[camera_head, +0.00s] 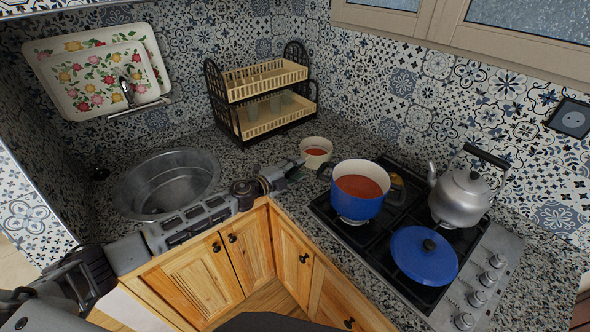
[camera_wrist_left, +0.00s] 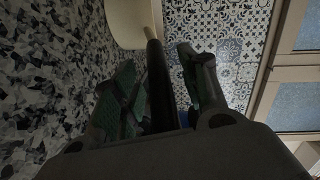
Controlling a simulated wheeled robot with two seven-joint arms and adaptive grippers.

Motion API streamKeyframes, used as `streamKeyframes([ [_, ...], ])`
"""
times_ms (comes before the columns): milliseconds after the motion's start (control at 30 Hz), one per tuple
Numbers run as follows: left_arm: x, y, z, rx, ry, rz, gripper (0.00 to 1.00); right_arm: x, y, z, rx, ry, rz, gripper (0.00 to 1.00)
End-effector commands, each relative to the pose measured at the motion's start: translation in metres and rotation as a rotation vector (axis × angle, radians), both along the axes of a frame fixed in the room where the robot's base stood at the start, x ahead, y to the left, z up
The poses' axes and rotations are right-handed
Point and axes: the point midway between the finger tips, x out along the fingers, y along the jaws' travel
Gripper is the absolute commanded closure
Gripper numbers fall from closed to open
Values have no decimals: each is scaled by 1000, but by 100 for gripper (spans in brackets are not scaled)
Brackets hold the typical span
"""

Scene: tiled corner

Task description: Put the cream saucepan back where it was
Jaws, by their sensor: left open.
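The cream saucepan (camera_head: 312,160) stands upright on the granite counter, left of the hob, with red-orange soup in it. My left gripper (camera_head: 293,168) is at its left side, low over the counter. In the left wrist view the pan's cream wall (camera_wrist_left: 126,22) shows at the top, and its dark handle (camera_wrist_left: 157,80) runs between the two fingers of the left gripper (camera_wrist_left: 158,62). The fingers are spread, with gaps showing beside the handle. My right gripper is not in view.
A blue pot (camera_head: 358,208) with red soup, a grey kettle (camera_head: 466,195) and a blue lid (camera_head: 424,256) sit on the hob (camera_head: 330,208), close to the saucepan's right. A dish rack (camera_head: 262,129) stands behind, a sink (camera_head: 165,185) to the left.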

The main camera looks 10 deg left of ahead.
Motion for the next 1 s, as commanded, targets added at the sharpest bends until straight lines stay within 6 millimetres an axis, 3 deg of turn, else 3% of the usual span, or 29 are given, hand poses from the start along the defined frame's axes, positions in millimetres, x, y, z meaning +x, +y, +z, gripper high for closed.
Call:
streamKeyframes([
  [333,-7,5,2,1,1,0,57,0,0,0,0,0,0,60],
  [1000,-55,37,8,1,1,1,57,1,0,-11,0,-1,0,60],
])
